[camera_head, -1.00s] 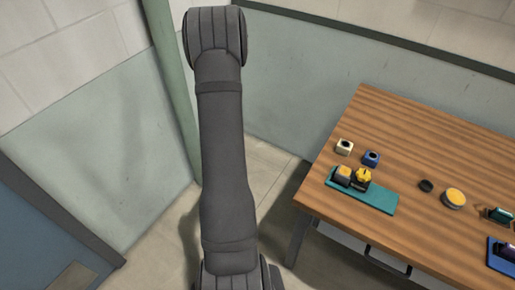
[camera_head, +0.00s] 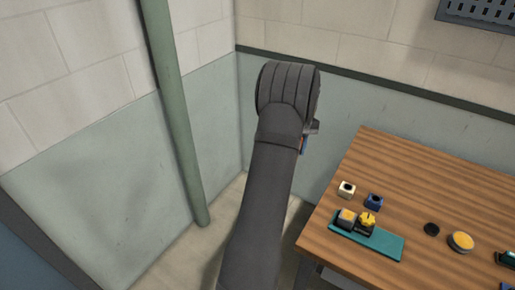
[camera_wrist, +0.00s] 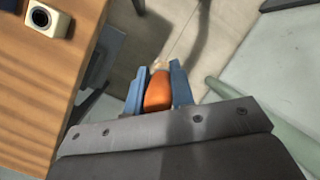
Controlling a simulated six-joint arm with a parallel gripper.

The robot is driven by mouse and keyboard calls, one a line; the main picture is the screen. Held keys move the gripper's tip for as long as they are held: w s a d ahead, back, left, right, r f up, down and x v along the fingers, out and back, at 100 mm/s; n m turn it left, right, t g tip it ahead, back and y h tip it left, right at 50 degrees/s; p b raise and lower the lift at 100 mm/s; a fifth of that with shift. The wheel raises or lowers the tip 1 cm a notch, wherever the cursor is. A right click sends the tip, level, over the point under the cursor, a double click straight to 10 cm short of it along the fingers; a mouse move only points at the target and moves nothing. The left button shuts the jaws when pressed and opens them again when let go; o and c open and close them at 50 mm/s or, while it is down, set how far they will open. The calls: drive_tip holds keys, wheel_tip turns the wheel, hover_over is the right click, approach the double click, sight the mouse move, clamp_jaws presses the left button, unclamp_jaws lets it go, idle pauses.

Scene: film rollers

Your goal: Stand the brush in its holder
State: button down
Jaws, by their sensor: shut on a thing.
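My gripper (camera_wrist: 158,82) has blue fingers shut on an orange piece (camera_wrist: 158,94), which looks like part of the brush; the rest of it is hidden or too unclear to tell. It is over the floor, off the left edge of the table. In the head view my arm hides most of the gripper, and a little blue and orange (camera_head: 304,144) shows beside its end. A cream block with a round hole (camera_head: 347,190) stands near the table's left edge and shows in the wrist view (camera_wrist: 50,27). A blue block with a hole (camera_head: 374,202) stands beside it. I cannot tell which is the brush's holder.
A teal mat (camera_head: 385,243) bears dark items with orange and yellow tops (camera_head: 368,221). A black disc (camera_head: 431,229) and an orange-topped round tin (camera_head: 461,241) lie to the right. The far part of the wooden table (camera_head: 420,175) is clear. A green pipe (camera_head: 176,120) runs up the wall.

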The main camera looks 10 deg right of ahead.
drive_tip(key=s+d+n+h, duration=0.15)
drive_tip(key=s+d, duration=0.45)
drive_tip(key=d, duration=0.6)
drive_tip(key=n+h, duration=0.3)
drive_tip(key=n, duration=0.3)
hover_over(439, 231)
drive_tip(key=w+a, duration=0.1)
drive_tip(key=shift+t+y, duration=0.25)
drive_tip(key=shift+t, duration=0.05)
drive_tip(key=shift+w+f, duration=0.15)
drive_tip(key=shift+f, duration=3.95)
drive_tip(key=shift+f, duration=0.15)
drive_tip(key=c, duration=0.8)
unclamp_jaws()
drive_tip(key=shift+o, duration=0.2)
